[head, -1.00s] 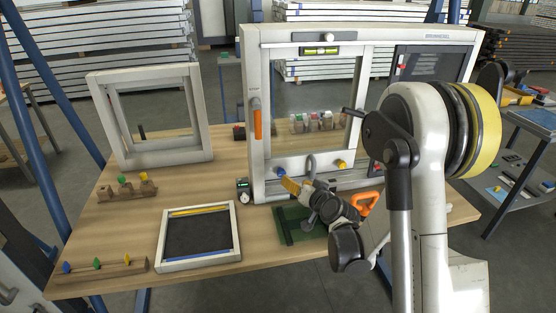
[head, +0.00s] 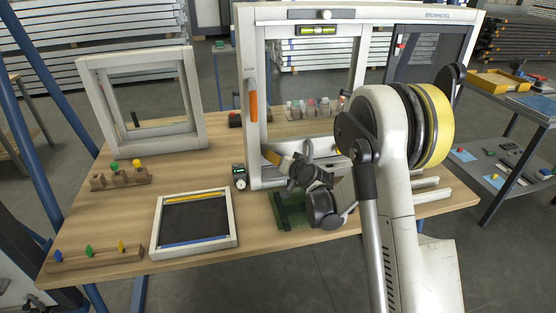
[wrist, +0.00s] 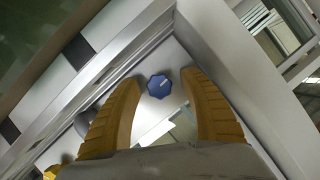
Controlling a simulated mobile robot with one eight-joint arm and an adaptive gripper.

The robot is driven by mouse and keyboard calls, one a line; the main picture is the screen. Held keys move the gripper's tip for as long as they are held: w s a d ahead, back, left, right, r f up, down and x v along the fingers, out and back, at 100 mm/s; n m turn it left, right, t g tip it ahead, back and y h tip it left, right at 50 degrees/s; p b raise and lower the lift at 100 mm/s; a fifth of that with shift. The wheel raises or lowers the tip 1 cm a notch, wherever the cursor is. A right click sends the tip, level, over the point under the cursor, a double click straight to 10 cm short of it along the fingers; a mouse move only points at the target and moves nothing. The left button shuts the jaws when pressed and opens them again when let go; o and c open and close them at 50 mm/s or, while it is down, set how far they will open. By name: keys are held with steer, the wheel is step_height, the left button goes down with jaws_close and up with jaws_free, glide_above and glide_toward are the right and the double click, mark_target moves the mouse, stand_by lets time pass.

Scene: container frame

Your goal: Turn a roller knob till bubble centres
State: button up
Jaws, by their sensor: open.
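The white window frame (head: 250,60) stands on the workbench. Its bubble level (head: 317,30), a yellow-green vial, sits on the top rail; the bubble's exact position is too small to judge. The blue roller knob (wrist: 158,86) shows in the wrist view, between and just beyond my two yellow fingertips. My gripper (wrist: 162,77) is open around its line of sight; I cannot tell whether a finger touches the knob. In the head view my gripper (head: 270,157) is at the frame's lower left corner and hides the blue knob. A yellow knob (wrist: 49,173) shows at lower left in the wrist view.
An orange handle (head: 253,106) is on the frame's left post. A smaller white frame (head: 96,100), a dark-panelled tray (head: 235,215), wooden peg blocks (head: 120,181) and a small gauge (head: 240,181) stand on the bench. My arm covers the right part.

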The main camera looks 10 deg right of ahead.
jaws_close()
steer(key=shift+f+m+b, duration=0.1)
steer(key=shift+m+b, duration=0.2)
steer(key=shift+m+y, duration=0.3)
steer(key=shift+y, duration=0.1)
jaws_free()
